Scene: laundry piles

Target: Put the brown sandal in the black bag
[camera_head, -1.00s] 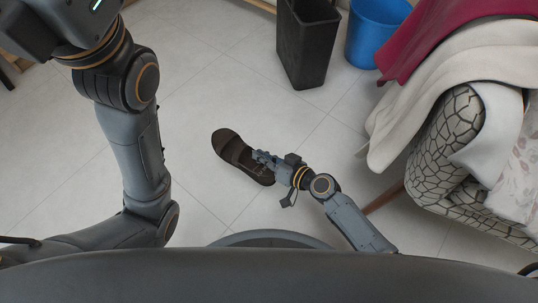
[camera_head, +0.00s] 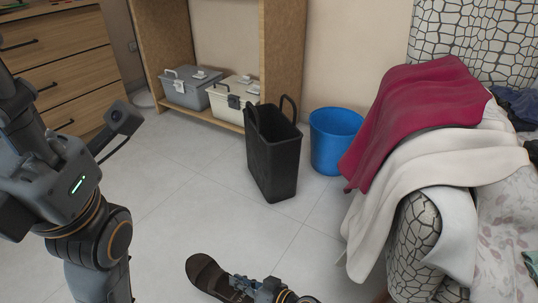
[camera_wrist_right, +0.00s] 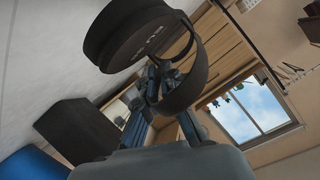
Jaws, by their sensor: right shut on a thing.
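The brown sandal (camera_head: 206,274) is at the bottom of the head view, held by my right gripper (camera_head: 243,284). In the right wrist view the gripper (camera_wrist_right: 162,75) is shut on the sandal (camera_wrist_right: 128,36), with the fingers at its strap. The black bag (camera_head: 273,165) stands upright on the floor beyond the sandal, its top open and two handles up. A dark block-like shape, likely the bag (camera_wrist_right: 80,128), shows in the right wrist view.
A blue bucket (camera_head: 334,142) stands right of the bag. A wooden shelf (camera_head: 215,118) with two boxes is behind it. A chair draped with red cloth (camera_head: 415,105) and white cloth (camera_head: 425,160) fills the right. The tiled floor (camera_head: 190,195) before the bag is clear.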

